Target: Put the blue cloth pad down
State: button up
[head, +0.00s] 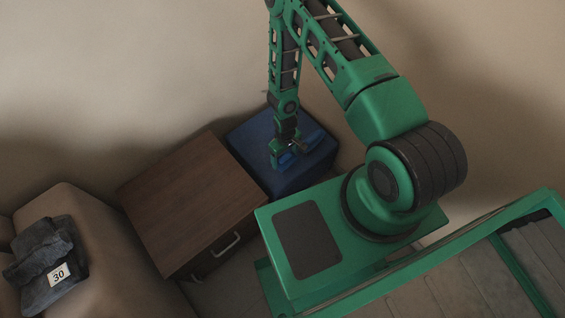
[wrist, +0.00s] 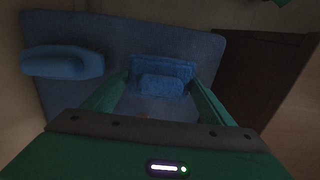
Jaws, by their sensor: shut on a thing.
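My gripper (head: 285,160) points down over a dark blue block-shaped seat (head: 262,165) beside the brown cabinet. It is shut on a blue cloth pad (wrist: 161,84), which shows between the two green fingers in the wrist view. In the head view only a small bright blue part of the pad (head: 287,161) shows at the fingertips. I cannot tell whether the pad touches the seat top. Another blue rolled or folded cloth (wrist: 62,62) lies on the seat to the left in the wrist view.
A brown wooden cabinet (head: 190,195) with a metal handle stands left of the seat. The wall is close behind the seat.

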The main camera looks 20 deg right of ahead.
aim_at(285, 162)
jog(key=shift+f, duration=1.95)
jog(key=shift+f, duration=0.1)
jog(key=o, duration=1.1)
notch_tip(285, 162, up, 12)
jog(key=shift+r, duration=0.2)
